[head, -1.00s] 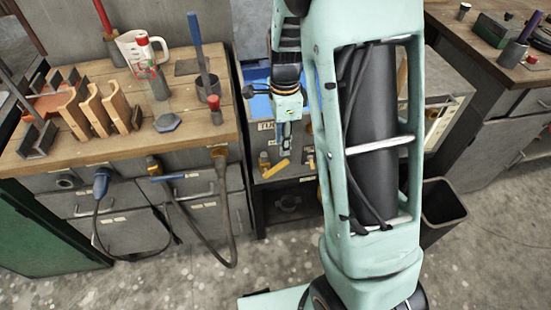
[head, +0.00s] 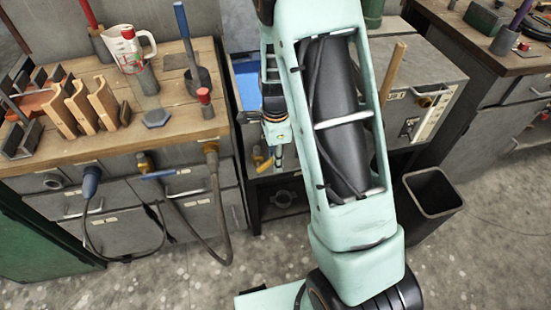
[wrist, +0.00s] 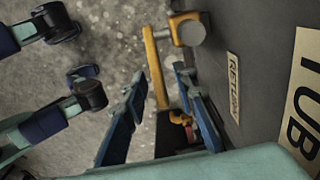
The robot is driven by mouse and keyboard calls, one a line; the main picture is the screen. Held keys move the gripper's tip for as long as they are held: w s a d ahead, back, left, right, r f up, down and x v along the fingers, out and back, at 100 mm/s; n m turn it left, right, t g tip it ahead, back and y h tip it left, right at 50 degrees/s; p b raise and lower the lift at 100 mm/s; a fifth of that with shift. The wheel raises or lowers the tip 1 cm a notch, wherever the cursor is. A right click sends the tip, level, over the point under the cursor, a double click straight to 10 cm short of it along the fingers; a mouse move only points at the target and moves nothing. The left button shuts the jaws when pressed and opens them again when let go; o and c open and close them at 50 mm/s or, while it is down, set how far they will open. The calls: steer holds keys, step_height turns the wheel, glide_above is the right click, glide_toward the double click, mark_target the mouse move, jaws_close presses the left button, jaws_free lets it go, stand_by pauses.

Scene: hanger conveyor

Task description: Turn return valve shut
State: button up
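The return valve has a yellow lever handle (wrist: 155,70), joined at its upper end to a round grey-brown stem on a dark panel. A RETURN label (wrist: 233,85) is on that panel. My gripper (wrist: 160,84) is open, with one blue-padded finger on each side of the lever; the lever shows between them, and I cannot tell whether either finger touches it. In the head view, my gripper (head: 278,156) points down at the front of the low cabinet, beside the yellow valve (head: 261,163), and hides part of it.
A wooden workbench (head: 75,143) with tools, hoses and valves stands to the left. Part of a TUB label (wrist: 304,100) shows on the dark panel. A grey cabinet (head: 425,75) and an open black bin (head: 430,205) stand to the right.

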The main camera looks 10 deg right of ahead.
jaws_close()
stand_by(0.3)
steer(key=shift+d+f, duration=0.1)
steer(key=shift+d+f+y+b, duration=0.2)
steer(key=shift+f+y+b, duration=0.25)
steer(key=shift+y+b, duration=0.6)
steer(key=shift+d+f+y+b, duration=0.2)
steer(key=shift+f+y+b, duration=0.2)
steer(key=shift+y+b, duration=0.65)
jaws_free()
